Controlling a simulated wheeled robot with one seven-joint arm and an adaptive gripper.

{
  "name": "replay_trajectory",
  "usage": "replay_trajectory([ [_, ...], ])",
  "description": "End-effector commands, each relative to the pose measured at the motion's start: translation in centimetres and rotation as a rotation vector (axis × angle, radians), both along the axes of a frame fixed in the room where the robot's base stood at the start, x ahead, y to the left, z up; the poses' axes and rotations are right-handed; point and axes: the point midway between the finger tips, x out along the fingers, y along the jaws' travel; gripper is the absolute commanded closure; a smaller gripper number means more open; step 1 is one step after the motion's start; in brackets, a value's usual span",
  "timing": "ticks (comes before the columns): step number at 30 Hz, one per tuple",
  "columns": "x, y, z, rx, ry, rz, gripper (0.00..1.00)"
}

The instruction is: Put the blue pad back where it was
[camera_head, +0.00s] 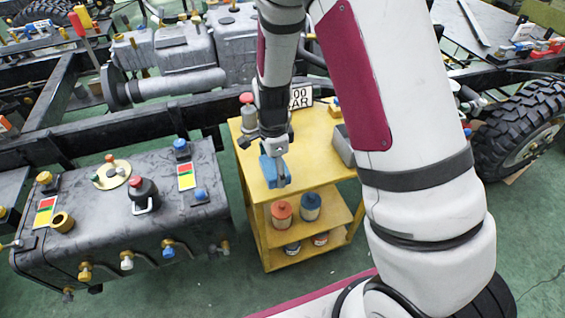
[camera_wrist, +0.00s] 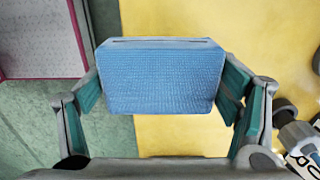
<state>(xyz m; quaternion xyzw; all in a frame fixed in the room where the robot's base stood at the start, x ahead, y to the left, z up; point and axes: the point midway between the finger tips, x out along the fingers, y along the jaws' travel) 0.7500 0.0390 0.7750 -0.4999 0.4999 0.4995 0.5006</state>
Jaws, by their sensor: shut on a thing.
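The blue pad (camera_head: 274,172) is held between the fingers of my gripper (camera_head: 275,150), which hangs over the yellow cart (camera_head: 302,188). In the wrist view the blue pad (camera_wrist: 165,78) is a textured block with a dark line along its far edge. The green-lined fingers of my gripper (camera_wrist: 165,90) stand on both sides of it. Below the pad, the yellow cart top (camera_wrist: 260,50) shows on the right and green floor on the left. I cannot tell exactly how high the pad is above the cart.
A red-topped bottle (camera_head: 248,110), a number plate (camera_head: 301,97) and a grey box (camera_head: 342,145) stand on the cart top. Red and blue cans (camera_head: 282,213) sit on its shelf. A dark tank (camera_head: 105,225) with caps and valves stands to the left. Black chassis rails lie behind.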

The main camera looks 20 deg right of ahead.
Motion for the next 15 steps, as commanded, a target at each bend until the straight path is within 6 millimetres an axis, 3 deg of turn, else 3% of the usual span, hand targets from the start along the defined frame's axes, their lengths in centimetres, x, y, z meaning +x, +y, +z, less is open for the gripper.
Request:
replay_trajectory([
  [6,3.4,-3.1,-0.5,0.000,0.000,-0.002,0.53],
  [15,4.2,-3.9,-1.6,0.000,0.004,0.001,0.53],
])
